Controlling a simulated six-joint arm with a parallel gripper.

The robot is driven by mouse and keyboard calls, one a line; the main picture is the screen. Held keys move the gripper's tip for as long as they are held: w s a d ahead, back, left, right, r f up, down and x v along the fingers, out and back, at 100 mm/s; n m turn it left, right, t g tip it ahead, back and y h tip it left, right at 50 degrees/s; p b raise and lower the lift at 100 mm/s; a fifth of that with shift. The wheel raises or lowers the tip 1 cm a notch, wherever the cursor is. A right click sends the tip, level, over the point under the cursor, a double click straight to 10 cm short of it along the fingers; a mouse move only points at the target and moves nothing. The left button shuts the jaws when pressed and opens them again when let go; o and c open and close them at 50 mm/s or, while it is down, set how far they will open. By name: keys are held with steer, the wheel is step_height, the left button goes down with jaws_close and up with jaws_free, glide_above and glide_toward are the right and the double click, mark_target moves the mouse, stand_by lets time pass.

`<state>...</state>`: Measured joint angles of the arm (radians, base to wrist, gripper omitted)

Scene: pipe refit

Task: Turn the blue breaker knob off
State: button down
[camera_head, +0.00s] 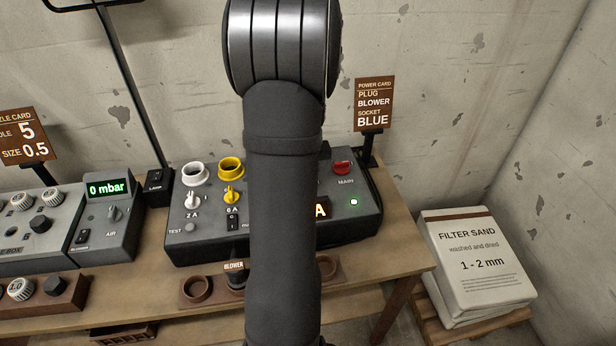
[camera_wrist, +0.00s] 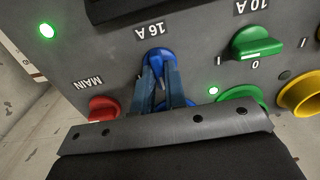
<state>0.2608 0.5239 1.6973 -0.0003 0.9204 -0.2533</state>
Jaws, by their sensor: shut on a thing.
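The blue breaker knob (camera_wrist: 158,58) shows in the wrist view under the upside-down label 16 A on the grey power box. My gripper (camera_wrist: 160,85) is shut on the blue knob, its two dark blue-grey fingers on either side of it. The fingers hide much of the knob, and its pointer position cannot be read. In the head view my arm covers the gripper, the blue knob and the middle of the power box (camera_head: 190,240).
In the wrist view, a green knob (camera_wrist: 257,42) labelled 10 A, a red MAIN knob (camera_wrist: 103,107) and a yellow socket (camera_wrist: 302,93) are close by. A green lamp (camera_wrist: 46,31) glows. A power card (camera_head: 374,104) reads plug blower, socket blue. A blower plug (camera_head: 236,281) stands in a front holder.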

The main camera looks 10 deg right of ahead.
steer(key=c, duration=1.5)
jaws_free()
steer(key=shift+o, duration=0.2)
step_height(320, 180, up, 17)
steer(key=shift+r, duration=0.2)
step_height(320, 180, down, 16)
steer(key=shift+f, duration=0.75)
